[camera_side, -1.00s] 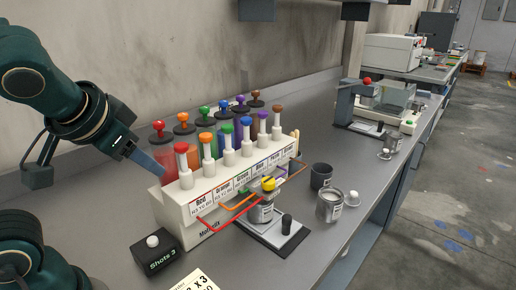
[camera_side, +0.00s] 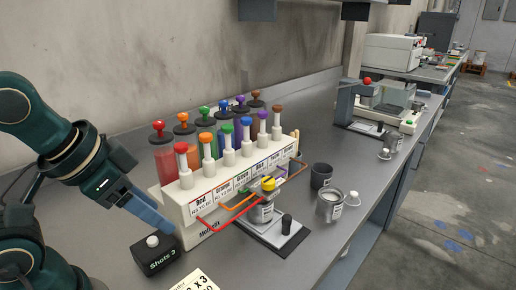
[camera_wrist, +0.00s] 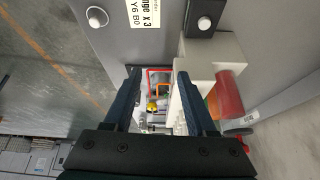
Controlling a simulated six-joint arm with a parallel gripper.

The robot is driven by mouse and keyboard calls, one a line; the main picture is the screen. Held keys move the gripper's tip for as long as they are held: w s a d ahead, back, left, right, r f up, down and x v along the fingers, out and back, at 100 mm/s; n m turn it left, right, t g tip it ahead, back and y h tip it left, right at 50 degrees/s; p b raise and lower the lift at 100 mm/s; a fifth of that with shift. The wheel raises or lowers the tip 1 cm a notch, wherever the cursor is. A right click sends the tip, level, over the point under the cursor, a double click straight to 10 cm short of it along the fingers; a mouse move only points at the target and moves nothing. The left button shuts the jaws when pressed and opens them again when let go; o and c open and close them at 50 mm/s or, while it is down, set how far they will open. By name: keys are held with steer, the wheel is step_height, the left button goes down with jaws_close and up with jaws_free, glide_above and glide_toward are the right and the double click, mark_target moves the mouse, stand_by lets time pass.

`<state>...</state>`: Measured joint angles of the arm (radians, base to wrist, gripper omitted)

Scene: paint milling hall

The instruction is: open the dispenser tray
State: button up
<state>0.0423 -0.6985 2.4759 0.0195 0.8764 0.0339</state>
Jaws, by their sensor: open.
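The white dispenser (camera_side: 190,208) stands on the bench with several coloured plungers and bent nozzle tubes. At its front a flat plate (camera_side: 262,236), which looks like the tray, bears a metal can with a yellow top (camera_side: 262,212) and a black upright knob (camera_side: 287,222). Whether the plate slides or hinges I cannot tell. My gripper (camera_side: 166,226) is open and empty, at the dispenser's left end, above the bench near the black "Shots 3" box (camera_side: 162,262). In the wrist view my fingertips (camera_wrist: 158,76) are apart, with the yellow-topped can (camera_wrist: 152,106) seen between them beyond.
A printed card (camera_side: 196,282) lies at the front edge. A lever device (camera_side: 366,110) stands farther back. Bare bench lies behind the dispenser.

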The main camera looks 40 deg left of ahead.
mark_target(285, 221)
steer(key=w+d+f+m+t+y, duration=0.1)
steer(key=w+d+f+m+t, duration=0.1)
steer(key=w+m, duration=0.4)
steer(key=w+d+f+m+t+y, duration=0.1)
steer(key=w+d+f+m+y, duration=0.1)
steer(key=m, duration=0.9)
steer(key=w+d+f+m+t+y, duration=0.2)
steer(key=w+d+f+m, duration=0.1)
steer(key=w+f+m, duration=0.3)
steer(key=shift+w+d+f+m+t, duration=0.1)
steer(key=shift+w+m+t, duration=0.05)
steer(key=shift+w+m, duration=0.7)
steer(key=shift+w+d+m+t, duration=0.15)
steer(key=shift+w+m, duration=0.4)
steer(key=shift+w, duration=0.45)
steer(key=w+m, duration=0.1)
steer(key=w+f+m+t, duration=0.1)
steer(key=m, duration=0.1)
steer(key=w+f+m+h, duration=0.1)
steer(key=m, duration=0.1)
steer(key=shift+w+d+t, duration=0.25)
steer(key=shift+d+t, duration=0.05)
steer(key=shift+w+f+m+h, duration=0.35)
steer(key=shift+w+m, duration=0.1)
steer(key=shift+m, duration=0.15)
steer(key=shift+x, duration=2.35)
steer(key=shift+r, duration=0.1)
steer(key=shift+c, duration=0.4)
